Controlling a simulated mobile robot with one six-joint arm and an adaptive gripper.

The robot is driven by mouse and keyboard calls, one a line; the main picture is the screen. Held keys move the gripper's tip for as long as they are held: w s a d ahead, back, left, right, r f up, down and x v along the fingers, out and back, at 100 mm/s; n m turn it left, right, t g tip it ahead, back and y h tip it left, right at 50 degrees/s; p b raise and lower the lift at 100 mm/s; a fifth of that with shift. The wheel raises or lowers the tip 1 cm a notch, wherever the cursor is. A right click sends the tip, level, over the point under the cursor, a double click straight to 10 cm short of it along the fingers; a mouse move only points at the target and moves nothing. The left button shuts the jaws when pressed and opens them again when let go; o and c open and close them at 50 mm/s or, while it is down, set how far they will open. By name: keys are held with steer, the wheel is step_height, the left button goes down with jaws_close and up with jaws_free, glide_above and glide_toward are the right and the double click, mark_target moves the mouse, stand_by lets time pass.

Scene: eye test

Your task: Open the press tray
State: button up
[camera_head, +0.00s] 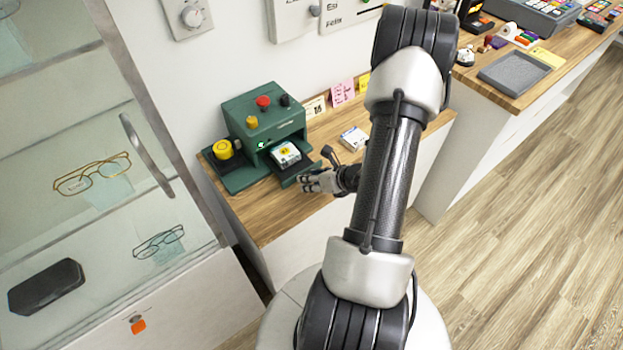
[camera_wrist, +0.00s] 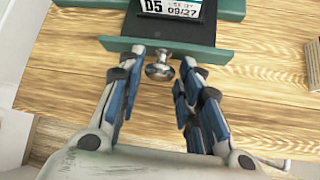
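In the wrist view, the green tray front (camera_wrist: 218,56) carries a small round metal knob (camera_wrist: 160,70). A label reading D5 09/27 shows behind it. My gripper (camera_head: 305,183) is at the tray front. In the wrist view my gripper (camera_wrist: 160,62) is open, one finger on each side of the knob, with gaps visible.
A yellow round piece (camera_head: 223,149) sits on the press's left side. A white and blue box (camera_head: 353,138) lies on the counter to the right. A glass cabinet (camera_head: 90,150) with a long handle stands at left. A grey tray (camera_head: 514,73) lies on the far counter.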

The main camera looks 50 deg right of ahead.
steer(key=shift+o, duration=1.4)
steer(key=v, duration=1.2)
